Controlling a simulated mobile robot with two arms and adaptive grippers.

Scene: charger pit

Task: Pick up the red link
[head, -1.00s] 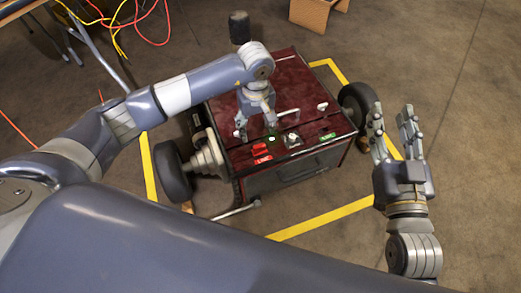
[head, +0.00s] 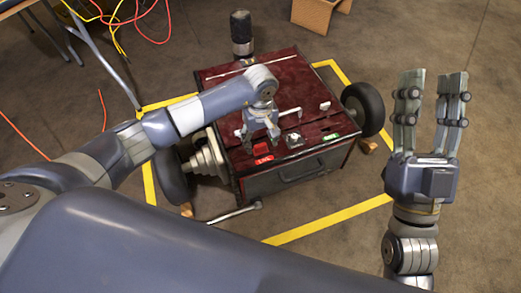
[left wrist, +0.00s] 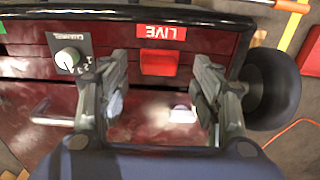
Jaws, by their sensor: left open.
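The red link (head: 263,148) is a small red block on top of a dark red wheeled box (head: 285,70), beside a red LIVE label (head: 264,160). In the left wrist view the red link (left wrist: 159,62) lies below the LIVE label (left wrist: 162,33). My left gripper (head: 261,139) is open and points down over the box; in the left wrist view its fingers (left wrist: 160,66) stand on either side of the link with gaps. I cannot tell how high the fingertips are above it. My right gripper (head: 433,88) is open and empty, to the right of the box.
A dial (head: 293,140) and a green label (head: 331,136) are on the box top, right of the link. Wheels (head: 362,110) flank the box. Yellow floor tape (head: 330,219) surrounds it. A cardboard box (head: 315,14) and loose cables (head: 130,25) lie farther back.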

